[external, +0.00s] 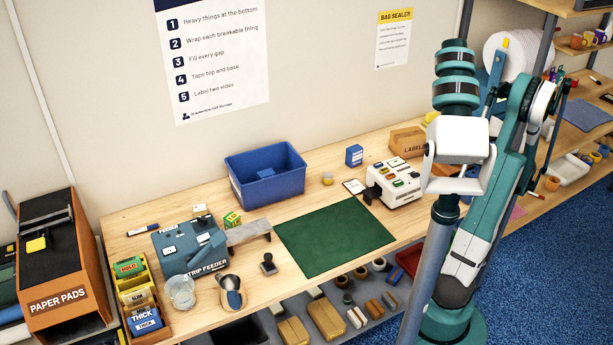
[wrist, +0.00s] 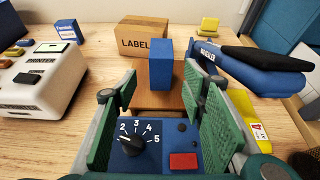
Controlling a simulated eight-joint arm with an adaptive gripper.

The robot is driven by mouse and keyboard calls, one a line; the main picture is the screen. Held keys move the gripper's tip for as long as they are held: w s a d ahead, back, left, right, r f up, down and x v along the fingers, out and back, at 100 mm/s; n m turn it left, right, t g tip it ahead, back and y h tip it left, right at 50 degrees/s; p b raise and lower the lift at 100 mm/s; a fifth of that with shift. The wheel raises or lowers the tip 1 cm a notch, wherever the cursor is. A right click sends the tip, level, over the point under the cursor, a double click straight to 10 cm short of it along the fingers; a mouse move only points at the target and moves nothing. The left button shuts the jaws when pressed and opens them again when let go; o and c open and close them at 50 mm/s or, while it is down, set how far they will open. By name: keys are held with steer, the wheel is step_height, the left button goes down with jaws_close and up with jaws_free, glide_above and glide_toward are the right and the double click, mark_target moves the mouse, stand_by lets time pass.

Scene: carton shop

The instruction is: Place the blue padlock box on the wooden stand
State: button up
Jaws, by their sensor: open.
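In the wrist view a plain blue box (wrist: 160,66) stands upright, apparently on a low brown wooden stand (wrist: 141,99). No padlock marking shows on the sides I see. My gripper (wrist: 161,88) is open, its green pads to the left and right of the box with a gap on each side. I cannot tell how far the fingertips reach along the box. In the external view this box and stand are hidden behind my arm. Another small blue box (external: 354,155) with a white label stands on the bench; it also shows in the wrist view (wrist: 68,31).
A blue bag sealer (wrist: 190,133) with a dial and raised black-and-blue arm lies close under and right of my gripper. A white printer (wrist: 38,80) is left, a LABEL carton (wrist: 142,32) behind. The green mat (external: 335,240) is clear; a blue bin (external: 265,190) stands behind it.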

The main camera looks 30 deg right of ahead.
steer(key=w+a+r+n+g+y, duration=0.15)
steer(key=a+n, duration=0.35)
steer(key=a, duration=0.6)
steer(key=w+a+r+n+g, duration=0.25)
steer(key=a+n, duration=0.25)
steer(key=a, duration=0.6)
steer(key=w+a+r+n+g, duration=0.1)
steer(key=w+a+r+n, duration=0.3)
steer(key=a, duration=0.7)
steer(key=s+a+n, duration=0.8)
steer(key=a+n, duration=0.3)
steer(key=a, duration=0.1)
steer(key=s+a+n+g+h, duration=0.1)
steer(key=s+a+n, duration=0.7)
steer(key=a+n, duration=0.3)
steer(key=shift+s+a+f, duration=0.35)
steer(key=shift+a, duration=0.7)
